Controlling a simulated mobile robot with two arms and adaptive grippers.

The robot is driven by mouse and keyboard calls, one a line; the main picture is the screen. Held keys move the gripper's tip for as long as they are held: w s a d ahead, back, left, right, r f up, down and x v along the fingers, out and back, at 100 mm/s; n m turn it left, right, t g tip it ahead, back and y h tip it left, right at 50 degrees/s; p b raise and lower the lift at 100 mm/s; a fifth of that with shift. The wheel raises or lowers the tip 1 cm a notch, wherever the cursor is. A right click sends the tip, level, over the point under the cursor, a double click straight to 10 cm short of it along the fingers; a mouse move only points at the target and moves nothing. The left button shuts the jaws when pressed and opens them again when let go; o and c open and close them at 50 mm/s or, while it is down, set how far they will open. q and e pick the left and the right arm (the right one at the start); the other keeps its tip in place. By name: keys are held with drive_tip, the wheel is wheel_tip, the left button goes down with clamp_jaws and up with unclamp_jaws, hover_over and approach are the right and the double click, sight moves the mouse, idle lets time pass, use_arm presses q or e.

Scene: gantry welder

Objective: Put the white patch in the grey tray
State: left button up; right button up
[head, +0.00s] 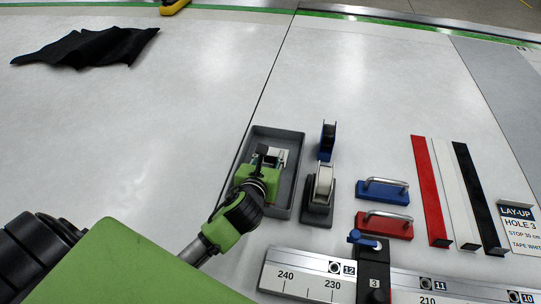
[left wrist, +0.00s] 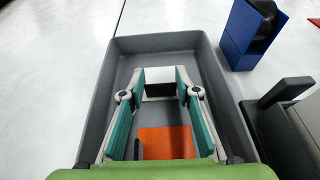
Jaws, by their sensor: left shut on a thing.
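The grey tray (head: 292,137) stands in the middle of the table, and its wall (left wrist: 85,115) also shows in the left wrist view. My left gripper (head: 269,156) reaches down into the tray area. Its teal fingers (left wrist: 161,82) are shut on the white patch (left wrist: 158,73), which has a dark area in its middle. The patch (head: 282,155) is within the tray's outline in both views. I cannot tell whether it touches the tray floor. An orange piece (left wrist: 166,143) lies in the tray below the gripper. My right gripper is not in view.
Right of the tray stand a blue dispenser (head: 327,141) and a grey dispenser with a white roll (head: 323,181). Blue (head: 383,194) and red (head: 384,228) handled blocks and several strips lie further right. A ruler (head: 310,279) runs along the front. A black cloth (head: 88,46) lies far left; table between is clear.

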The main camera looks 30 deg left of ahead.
use_arm(q)
drive_tip(key=o, duration=0.9)
drive_tip(key=shift+r, duration=0.1)
drive_tip(key=b+v, duration=0.1)
drive_tip(key=v, duration=1.1)
